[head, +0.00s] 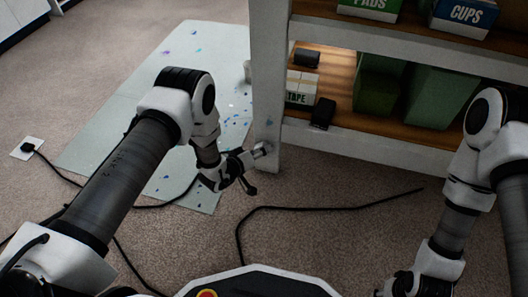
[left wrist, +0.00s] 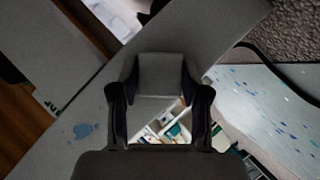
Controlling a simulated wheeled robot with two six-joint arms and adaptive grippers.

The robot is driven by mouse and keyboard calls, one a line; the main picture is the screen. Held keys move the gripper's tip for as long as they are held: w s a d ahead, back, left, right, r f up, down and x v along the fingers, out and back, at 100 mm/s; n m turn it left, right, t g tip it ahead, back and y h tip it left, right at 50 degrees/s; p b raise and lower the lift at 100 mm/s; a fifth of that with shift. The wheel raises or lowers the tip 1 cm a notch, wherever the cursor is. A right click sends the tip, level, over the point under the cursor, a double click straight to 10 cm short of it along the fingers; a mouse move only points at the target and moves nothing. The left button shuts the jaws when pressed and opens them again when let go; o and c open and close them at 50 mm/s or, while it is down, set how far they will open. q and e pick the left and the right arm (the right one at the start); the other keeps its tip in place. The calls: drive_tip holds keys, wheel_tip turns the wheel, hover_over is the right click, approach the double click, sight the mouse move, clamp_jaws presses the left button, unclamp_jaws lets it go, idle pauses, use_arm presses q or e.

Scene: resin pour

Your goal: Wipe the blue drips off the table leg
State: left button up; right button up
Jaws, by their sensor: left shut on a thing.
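The white table leg (head: 268,85) stands at the middle of the head view and carries the shelves. In the left wrist view the leg (left wrist: 48,150) runs diagonally, with a blue drip patch (left wrist: 83,130) on its face. My left gripper (head: 258,153) is close to the leg's lower part. It is shut on a grey pad or folded cloth (left wrist: 160,75), which is between the fingers in the left wrist view. I cannot tell whether the pad touches the leg. My right gripper (head: 395,288) is at the bottom edge of the head view, its fingers unclear.
A pale sheet (head: 100,135) with blue and purple spots lies on the carpet left of the leg. A black cable (head: 330,207) crosses the floor in front. Shelves hold a TAPE box (head: 300,98), a black block (head: 323,113) and green bins (head: 437,95).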

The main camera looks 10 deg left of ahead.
use_arm(q)
drive_tip(key=shift+w+a, duration=0.1)
drive_tip(key=shift+a, duration=1.05)
drive_tip(key=s+p, duration=0.4)
drive_tip(key=s, duration=0.2)
drive_tip(key=shift+a, duration=0.15)
drive_tip(key=shift+s, duration=0.1)
